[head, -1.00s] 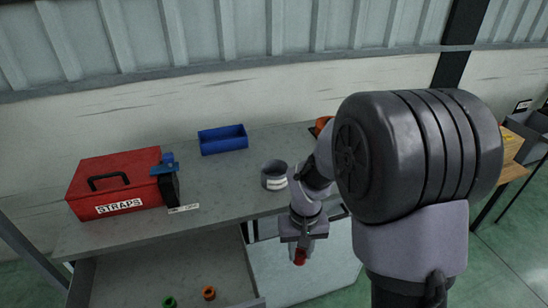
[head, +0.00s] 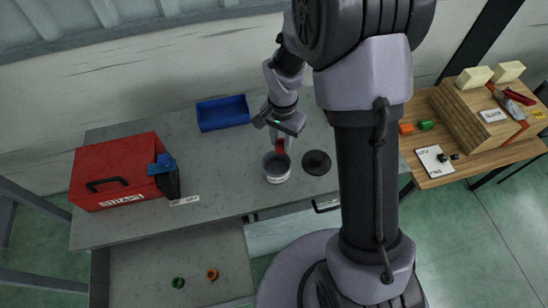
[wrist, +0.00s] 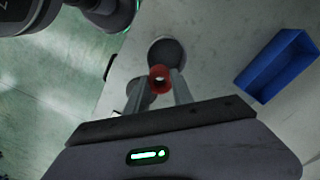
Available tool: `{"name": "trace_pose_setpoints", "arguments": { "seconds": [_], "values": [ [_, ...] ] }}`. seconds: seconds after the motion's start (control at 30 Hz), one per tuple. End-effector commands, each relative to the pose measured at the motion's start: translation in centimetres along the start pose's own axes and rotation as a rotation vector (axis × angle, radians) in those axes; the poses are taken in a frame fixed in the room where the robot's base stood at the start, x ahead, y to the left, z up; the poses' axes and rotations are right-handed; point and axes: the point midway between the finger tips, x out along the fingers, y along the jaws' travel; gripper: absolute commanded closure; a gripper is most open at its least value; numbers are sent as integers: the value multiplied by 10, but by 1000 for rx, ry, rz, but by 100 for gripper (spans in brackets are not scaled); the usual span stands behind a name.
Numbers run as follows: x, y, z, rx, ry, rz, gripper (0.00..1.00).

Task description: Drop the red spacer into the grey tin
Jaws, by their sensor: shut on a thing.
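The red spacer (head: 280,147) is held between the fingertips of my gripper (head: 281,142), which is shut on it. In the wrist view the spacer (wrist: 160,79) is a red ring between the two fingers (wrist: 161,88). The grey tin (head: 277,177) stands upright on the grey bench and is open at the top, with a pale label. In the head view the spacer appears at the tin's back rim; its height above it is hard to tell.
A dark round disc (head: 316,162) lies right of the tin. A blue bin (head: 223,113) stands behind left. A red STRAPS box (head: 117,168) and a blue-and-black tool (head: 165,176) are farther left. Green (head: 178,282) and orange (head: 212,274) rings lie in the lower drawer.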

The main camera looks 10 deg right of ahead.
Motion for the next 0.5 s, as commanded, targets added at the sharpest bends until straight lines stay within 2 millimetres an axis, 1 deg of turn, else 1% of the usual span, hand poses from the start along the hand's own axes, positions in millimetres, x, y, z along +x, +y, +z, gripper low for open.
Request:
{"name": "trace_pose_setpoints", "arguments": {
  "seconds": [0.03, 0.2, 0.3, 0.37, 0.5],
  "values": [
    [11, 0, 0, 0, -1, 1, 100],
    [39, 0, 0, -2, 0, 0, 100],
    [51, 0, 0, -2, 0, 0, 100],
    [54, 0, 0, -2, 1, 0, 100],
    [52, 0, 0, -2, 1, -1, 100]
  ]
}}
